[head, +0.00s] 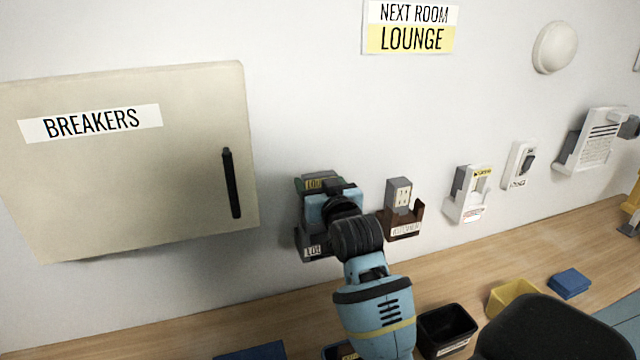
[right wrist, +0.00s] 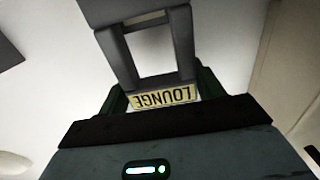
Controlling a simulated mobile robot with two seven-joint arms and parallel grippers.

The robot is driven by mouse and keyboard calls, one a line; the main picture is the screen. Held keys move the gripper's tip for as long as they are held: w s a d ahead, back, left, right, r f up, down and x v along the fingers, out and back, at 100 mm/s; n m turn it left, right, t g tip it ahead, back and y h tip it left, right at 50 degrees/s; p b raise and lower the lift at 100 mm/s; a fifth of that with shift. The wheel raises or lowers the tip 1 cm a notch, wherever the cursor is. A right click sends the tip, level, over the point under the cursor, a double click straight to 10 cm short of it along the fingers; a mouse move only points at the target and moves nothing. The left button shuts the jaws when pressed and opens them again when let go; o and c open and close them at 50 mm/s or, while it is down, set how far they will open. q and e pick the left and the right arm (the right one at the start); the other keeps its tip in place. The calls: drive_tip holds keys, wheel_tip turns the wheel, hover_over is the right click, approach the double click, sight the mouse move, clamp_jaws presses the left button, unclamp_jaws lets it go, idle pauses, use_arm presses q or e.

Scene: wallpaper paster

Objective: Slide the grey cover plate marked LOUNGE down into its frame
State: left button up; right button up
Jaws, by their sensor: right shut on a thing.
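The grey cover plate (head: 313,176) with a yellow LOUNGE label is in my right gripper (head: 320,187), high on the wall mount. In the right wrist view the plate's label (right wrist: 165,97) reads upside down between the green fingers, which are shut on it. The dark grey frame (head: 312,252) with a white label, partly readable as "LO", is on the wall below the plate. My left gripper is not in view.
A breaker cabinet (head: 130,190) stands out from the wall at the left. A brown frame (head: 402,222) with a grey plate is close on the right, then a white frame (head: 466,208) and a switch (head: 520,165). Bins, such as a black one (head: 446,326), stand on the counter below.

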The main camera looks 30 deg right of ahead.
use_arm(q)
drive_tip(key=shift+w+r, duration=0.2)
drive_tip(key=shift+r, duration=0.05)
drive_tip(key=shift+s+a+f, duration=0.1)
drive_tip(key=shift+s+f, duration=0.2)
use_arm(e)
drive_tip(key=shift+f, duration=0.5)
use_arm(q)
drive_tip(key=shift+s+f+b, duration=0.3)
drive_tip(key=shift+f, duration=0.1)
use_arm(e)
drive_tip(key=shift+f, duration=0.8)
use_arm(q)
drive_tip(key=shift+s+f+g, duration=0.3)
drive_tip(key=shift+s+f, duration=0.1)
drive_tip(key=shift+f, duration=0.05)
use_arm(e)
drive_tip(key=shift+f, duration=0.8)
use_arm(q)
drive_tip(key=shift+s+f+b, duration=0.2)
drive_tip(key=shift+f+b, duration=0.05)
drive_tip(key=shift+b, duration=0.15)
use_arm(e)
drive_tip(key=shift+f, duration=0.5)
drive_tip(key=o, duration=1.1)
drive_tip(key=shift+c, duration=0.2)
